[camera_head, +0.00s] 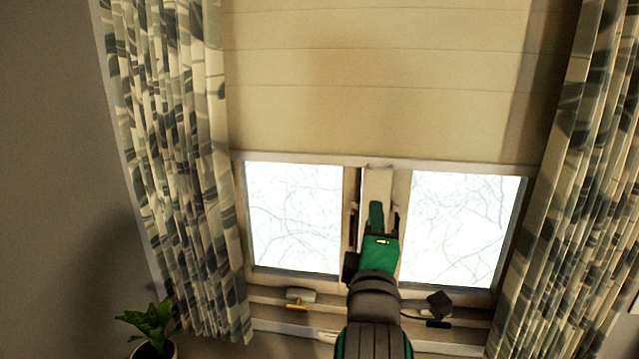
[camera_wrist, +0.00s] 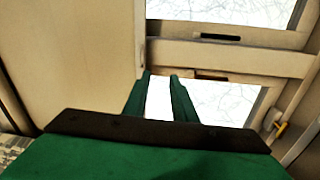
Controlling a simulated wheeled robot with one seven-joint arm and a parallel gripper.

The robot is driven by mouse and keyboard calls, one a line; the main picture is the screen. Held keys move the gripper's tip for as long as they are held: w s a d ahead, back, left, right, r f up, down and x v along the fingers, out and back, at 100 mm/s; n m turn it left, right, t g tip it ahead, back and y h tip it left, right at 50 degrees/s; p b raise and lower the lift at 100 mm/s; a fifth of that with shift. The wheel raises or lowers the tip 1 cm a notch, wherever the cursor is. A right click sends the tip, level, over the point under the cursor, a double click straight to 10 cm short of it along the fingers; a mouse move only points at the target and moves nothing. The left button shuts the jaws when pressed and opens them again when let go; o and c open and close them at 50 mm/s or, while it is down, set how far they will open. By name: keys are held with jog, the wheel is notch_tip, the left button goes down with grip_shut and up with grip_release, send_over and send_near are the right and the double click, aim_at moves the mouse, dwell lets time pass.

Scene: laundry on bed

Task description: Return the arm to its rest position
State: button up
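My arm rises from the bottom centre of the head view, and my green gripper (camera_head: 384,212) points up in front of the window's middle post (camera_head: 377,185). In the wrist view, the two green fingers of my gripper (camera_wrist: 160,75) stand a little apart. Only the bright window pane shows through the gap, so the gripper is open and empty. The fingertips appear in front of the window frame (camera_wrist: 225,60); I cannot tell how far they are from it.
A window with a lowered beige blind (camera_head: 380,80) fills the middle. Patterned curtains hang at the left (camera_head: 180,150) and right (camera_head: 580,200). A white and yellow item (camera_head: 300,297) and a dark item (camera_head: 438,303) are at the sill. A potted plant (camera_head: 150,325) stands lower left.

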jog(key=a+f+m+y, duration=0.1)
jog(key=a+f+m, duration=0.25)
jog(key=f, duration=1.55)
jog(key=s+a+f+m, duration=0.1)
jog(key=s+a+f, duration=0.1)
jog(key=s+f, duration=0.3)
jog(key=s+a+f+m+g+y, duration=0.1)
jog(key=s+a+f+m, duration=0.1)
jog(key=s+f, duration=0.3)
jog(key=s+a+f+m+g, duration=0.1)
jog(key=s+a+f+m, duration=0.1)
jog(key=f, duration=0.8)
jog(key=shift+s+a+f+y, duration=0.2)
jog(key=shift+s+a, duration=0.05)
jog(key=shift+s, duration=0.45)
jog(key=shift+s+a+f+y, duration=0.2)
jog(key=shift+s, duration=0.5)
jog(key=s+a+f+m, duration=0.1)
jog(key=s+f, duration=0.1)
jog(key=s, duration=0.6)
jog(key=s+a+f+m+g+y, duration=0.1)
jog(key=s+f+m, duration=0.1)
jog(key=s, duration=0.7)
jog(key=s+a+f+m, duration=0.2)
jog(key=s, duration=0.7)
jog(key=shift+s+f+y, duration=0.15)
jog(key=shift+f+y, duration=0.2)
jog(key=shift+y, duration=0.05)
